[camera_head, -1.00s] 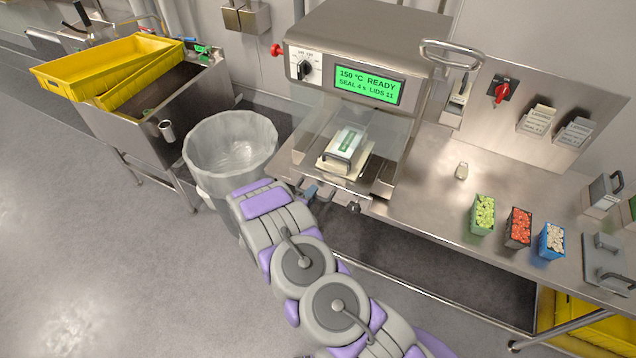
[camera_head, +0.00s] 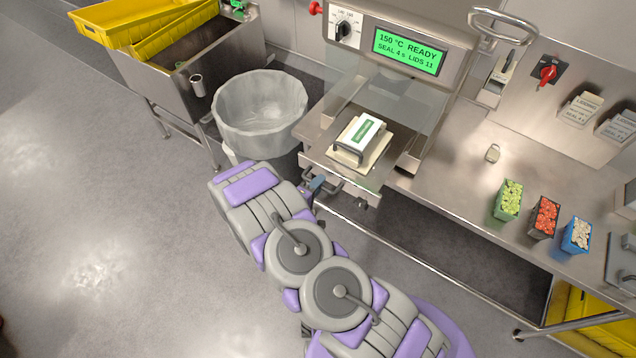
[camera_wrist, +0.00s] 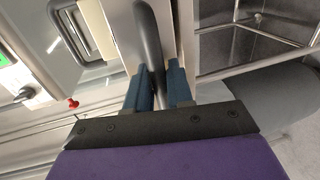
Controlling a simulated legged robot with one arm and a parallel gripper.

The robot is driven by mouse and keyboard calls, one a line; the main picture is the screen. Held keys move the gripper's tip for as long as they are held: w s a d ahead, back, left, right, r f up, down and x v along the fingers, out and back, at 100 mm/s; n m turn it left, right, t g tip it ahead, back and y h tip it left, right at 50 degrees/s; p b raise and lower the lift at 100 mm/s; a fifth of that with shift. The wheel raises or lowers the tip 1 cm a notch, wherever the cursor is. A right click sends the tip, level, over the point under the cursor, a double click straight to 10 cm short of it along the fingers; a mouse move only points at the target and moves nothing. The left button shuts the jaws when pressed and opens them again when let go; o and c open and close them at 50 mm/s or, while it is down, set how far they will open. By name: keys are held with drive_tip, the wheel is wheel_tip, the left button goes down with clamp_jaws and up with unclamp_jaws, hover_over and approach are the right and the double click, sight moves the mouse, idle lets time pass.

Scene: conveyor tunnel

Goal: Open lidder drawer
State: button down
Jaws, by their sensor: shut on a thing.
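The lidder (camera_head: 345,62) is a steel machine with a green display reading 150 °C READY. Its drawer (camera_head: 322,163) is partly out at the front and carries a white tub with a green label (camera_head: 358,138) on a pale holder. My gripper (camera_head: 318,186) is at the drawer's front left; my arm hides part of that area. In the wrist view, the blue fingers of my gripper (camera_wrist: 159,88) are on both sides of the dark bar handle (camera_wrist: 148,45), shut on it.
A clear bin (camera_head: 260,115) stands left of the lidder, close to my arm. A steel sink with yellow crates (camera_head: 140,20) is farther left. Small food tubs (camera_head: 544,215) stand on the counter at the right. The floor (camera_head: 110,240) at the front left is clear.

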drive_tip(key=shift+s+d+f, duration=0.1)
drive_tip(key=shift+f, duration=0.1)
drive_tip(key=c, duration=1.2)
unclamp_jaws()
drive_tip(key=shift+r, duration=0.1)
drive_tip(key=p+v, duration=0.1)
drive_tip(key=v, duration=1.6)
